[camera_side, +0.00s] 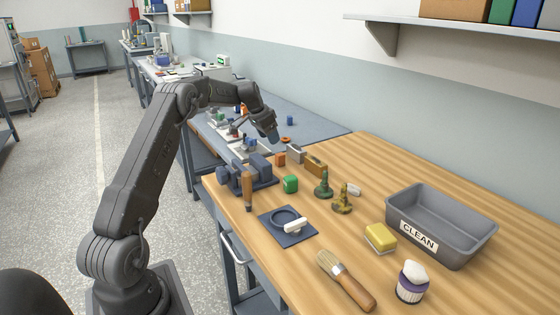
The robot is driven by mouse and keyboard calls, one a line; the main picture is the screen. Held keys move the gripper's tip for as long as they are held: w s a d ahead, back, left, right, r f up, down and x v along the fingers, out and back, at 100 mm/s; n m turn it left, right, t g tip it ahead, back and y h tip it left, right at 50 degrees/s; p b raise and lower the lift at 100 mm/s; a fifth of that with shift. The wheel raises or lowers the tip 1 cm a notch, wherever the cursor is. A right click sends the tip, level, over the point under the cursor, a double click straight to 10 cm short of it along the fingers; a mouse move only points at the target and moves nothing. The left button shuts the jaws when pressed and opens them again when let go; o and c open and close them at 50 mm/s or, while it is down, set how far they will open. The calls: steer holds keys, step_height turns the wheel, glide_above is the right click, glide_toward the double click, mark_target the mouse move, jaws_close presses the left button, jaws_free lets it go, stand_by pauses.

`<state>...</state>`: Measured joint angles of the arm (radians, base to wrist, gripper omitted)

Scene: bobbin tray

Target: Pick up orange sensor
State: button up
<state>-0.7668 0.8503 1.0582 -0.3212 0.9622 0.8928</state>
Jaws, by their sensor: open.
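A small orange block (280,159) stands on the wooden bench near its far left corner, beside a blue vise-like fixture (258,172). A flat orange piece (286,139) lies farther back on the blue-grey surface. I cannot tell for certain which of these is the orange sensor. My gripper (273,138) points down, just left of the flat orange piece and above and behind the orange block. It holds nothing that I can see and is apart from the block. Its fingers are small and dark, so the gap between them is hard to see.
On the wooden bench (470,185) stand a green block (290,184), an upright wooden handle (247,190), two small figurines (324,185), a yellow sponge (380,237), a brush (345,280) and a grey bin marked CLEAN (470,235). The back right bench top is clear.

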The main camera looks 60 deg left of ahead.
mark_target(279, 154)
steer(key=x, duration=1)
steer(key=shift+w+a, duration=0.1)
steer(key=shift+w, duration=0.2)
steer(key=c, duration=1)
steer(key=shift+r, duration=0.15)
